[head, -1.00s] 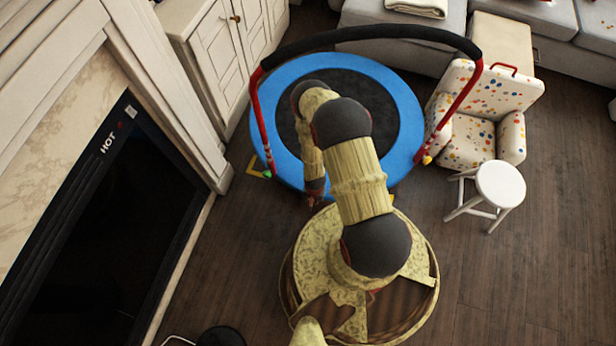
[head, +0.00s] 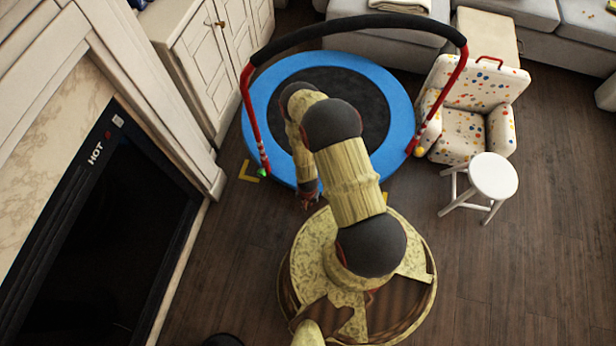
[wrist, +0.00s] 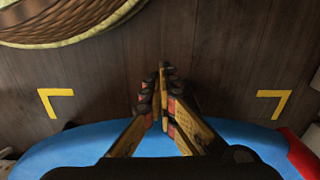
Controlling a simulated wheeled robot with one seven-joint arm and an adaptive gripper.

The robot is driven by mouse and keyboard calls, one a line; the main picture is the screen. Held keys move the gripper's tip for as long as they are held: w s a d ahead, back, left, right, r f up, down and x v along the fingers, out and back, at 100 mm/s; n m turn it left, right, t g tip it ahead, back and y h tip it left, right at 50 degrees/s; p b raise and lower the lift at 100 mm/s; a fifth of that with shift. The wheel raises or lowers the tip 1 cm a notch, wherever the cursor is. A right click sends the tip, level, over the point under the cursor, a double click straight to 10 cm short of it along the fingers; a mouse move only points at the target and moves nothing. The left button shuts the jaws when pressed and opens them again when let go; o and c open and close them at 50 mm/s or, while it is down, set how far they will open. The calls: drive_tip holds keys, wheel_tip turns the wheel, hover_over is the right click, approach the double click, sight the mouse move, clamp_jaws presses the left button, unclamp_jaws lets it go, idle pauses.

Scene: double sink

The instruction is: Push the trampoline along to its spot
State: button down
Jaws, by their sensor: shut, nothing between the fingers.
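The trampoline has a blue rim (head: 398,95), a dark mat and an arched black-and-red handlebar (head: 355,22). It stands upright on the floor beyond my base, and its blue rim (wrist: 60,150) fills the lower part of the wrist view. My gripper (head: 309,201) is shut and empty, pointing down at the trampoline's near edge; in the wrist view its fingertips (wrist: 164,70) show against the floor just past the rim. I cannot tell whether it touches the rim. Yellow corner marks, left (wrist: 55,100) and right (wrist: 273,103), lie on the floor on my side of the rim.
A white cabinet (head: 205,60) stands close on the left, with a fireplace (head: 110,220) nearer. A spotted toy armchair (head: 475,105) stands close to the trampoline's right side, with a white stool (head: 493,177) nearer. A grey sofa (head: 400,40) is behind. Floor at lower right is clear.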

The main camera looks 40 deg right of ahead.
wheel_tip(320, 180, up, 10)
drive_tip(key=p, duration=0.4)
drive_tip(key=shift+s+a, duration=0.25)
drive_tip(key=s+a+r+n+g+y, duration=0.1)
drive_tip(key=s+a+r+n+g, duration=0.2)
drive_tip(key=s, duration=0.7)
drive_tip(key=w+r+n, duration=0.1)
drive_tip(key=w+r, duration=0.2)
drive_tip(key=r, duration=1.1)
drive_tip(key=w+r+n, duration=0.2)
drive_tip(key=w+r, duration=0.2)
drive_tip(key=r, duration=0.9)
drive_tip(key=w+r+n, duration=0.1)
drive_tip(key=w+r, duration=0.2)
drive_tip(key=r, duration=1.1)
drive_tip(key=s+a+r+n+t, duration=0.1)
drive_tip(key=s+a+r+t, duration=0.1)
drive_tip(key=r, duration=0.9)
drive_tip(key=s+a+r+n+t, duration=0.1)
drive_tip(key=s+a+r+t, duration=0.1)
drive_tip(key=r, duration=0.9)
drive_tip(key=s+a+r+t+h, duration=0.1)
drive_tip(key=s+a+r+t, duration=0.1)
drive_tip(key=r, duration=1)
drive_tip(key=a+t+p, duration=0.1)
drive_tip(key=t, duration=0.1)
drive_tip(key=shift+n+t, duration=0.3)
drive_tip(key=shift+n, duration=0.1)
